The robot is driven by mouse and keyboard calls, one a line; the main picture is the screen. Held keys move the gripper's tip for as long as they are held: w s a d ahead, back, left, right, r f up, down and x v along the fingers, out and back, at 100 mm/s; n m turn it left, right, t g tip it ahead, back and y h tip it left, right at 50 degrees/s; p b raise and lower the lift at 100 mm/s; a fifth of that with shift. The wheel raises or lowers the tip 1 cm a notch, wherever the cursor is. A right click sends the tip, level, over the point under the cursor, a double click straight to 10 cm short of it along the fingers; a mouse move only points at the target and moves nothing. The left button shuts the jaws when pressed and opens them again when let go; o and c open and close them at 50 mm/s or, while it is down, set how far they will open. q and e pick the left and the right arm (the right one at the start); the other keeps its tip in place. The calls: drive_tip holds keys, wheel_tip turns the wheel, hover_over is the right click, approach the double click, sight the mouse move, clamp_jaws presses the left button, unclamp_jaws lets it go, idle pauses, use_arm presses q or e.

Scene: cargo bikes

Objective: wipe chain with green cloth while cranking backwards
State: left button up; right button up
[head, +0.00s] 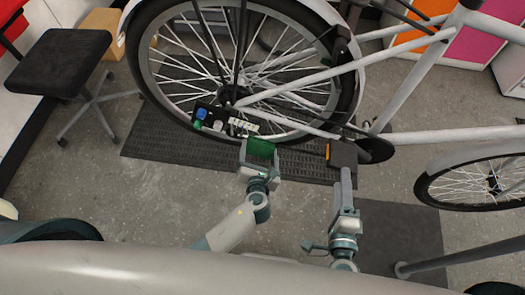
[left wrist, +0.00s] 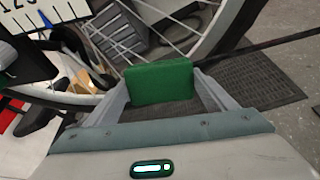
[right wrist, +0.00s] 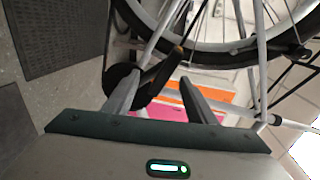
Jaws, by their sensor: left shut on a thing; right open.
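My left gripper (head: 259,165) is shut on the green cloth (head: 261,148), below the rear wheel's lower rim. In the left wrist view the cloth (left wrist: 162,82) is a thick green block between the fingers. My right gripper (head: 343,166) is open at the dark pedal (head: 345,153) with an orange reflector. In the right wrist view the pedal and crank (right wrist: 160,78) show between and beyond the fingers; contact cannot be told. The dark round chainring (head: 376,150) is right of the pedal. The chain is too thin and dark to make out clearly.
The white bike's rear wheel (head: 245,60) stands over a dark ribbed mat (head: 160,150). A black stool (head: 62,62) stands at left.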

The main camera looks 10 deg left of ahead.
sight(342, 161)
drive_tip(key=shift+c, duration=0.9)
drive_tip(key=shift+f, duration=0.15)
drive_tip(key=shift+s+m+t, duration=0.3)
drive_tip(key=shift+m+t, duration=0.15)
drive_tip(key=shift+m, duration=0.6)
drive_tip(key=shift+s+m+t, duration=0.25)
drive_tip(key=shift+m+t, duration=0.2)
drive_tip(key=shift+m, duration=0.6)
drive_tip(key=shift+w, duration=0.1)
drive_tip(key=shift+w, duration=4.4)
